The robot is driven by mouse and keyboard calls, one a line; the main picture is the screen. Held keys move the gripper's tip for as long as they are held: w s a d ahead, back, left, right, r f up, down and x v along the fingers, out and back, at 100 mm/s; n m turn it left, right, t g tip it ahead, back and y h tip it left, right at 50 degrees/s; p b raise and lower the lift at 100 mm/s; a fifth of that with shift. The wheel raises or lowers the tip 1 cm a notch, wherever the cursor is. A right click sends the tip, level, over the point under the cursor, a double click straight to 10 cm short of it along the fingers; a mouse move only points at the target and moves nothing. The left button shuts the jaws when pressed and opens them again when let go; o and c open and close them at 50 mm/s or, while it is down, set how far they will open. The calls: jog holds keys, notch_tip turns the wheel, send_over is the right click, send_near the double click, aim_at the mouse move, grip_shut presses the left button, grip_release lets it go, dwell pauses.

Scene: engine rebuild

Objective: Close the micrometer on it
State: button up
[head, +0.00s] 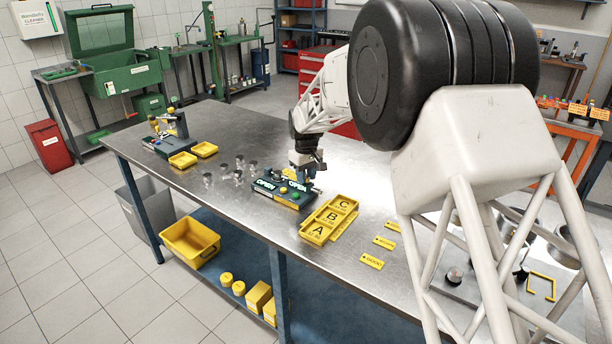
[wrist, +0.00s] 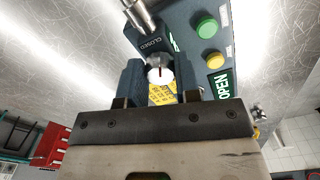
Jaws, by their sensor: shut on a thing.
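The micrometer station (head: 279,198) is a dark blue block on the steel bench, with lit OPEN signs and green and yellow buttons. In the wrist view its metal spindle (wrist: 141,14) shows at the top, beside a dark CLOSED label. The green button (wrist: 207,27) and yellow button (wrist: 215,60) are to the right, above a green OPEN sign. My gripper (head: 306,178) is down at the station's right end. In the wrist view its fingers (wrist: 160,78) are shut on a small part (wrist: 159,75) with a pale round face. A yellow printed surface shows below it; the grip contact is partly hidden.
A yellow tray (head: 318,232) marked A, B and C stands right of the station, with several yellow labels beyond it. Several small round metal pieces (head: 238,174) lie to the left. Two yellow trays (head: 183,160) and another instrument (head: 170,128) stand farther left. The bench's front strip is mostly clear.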

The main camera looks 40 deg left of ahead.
jog(key=n, duration=0.5)
jog(key=shift+w+r, duration=0.1)
dwell(0.3)
jog(key=o, duration=0.9)
jog(key=shift+r, duration=3.85)
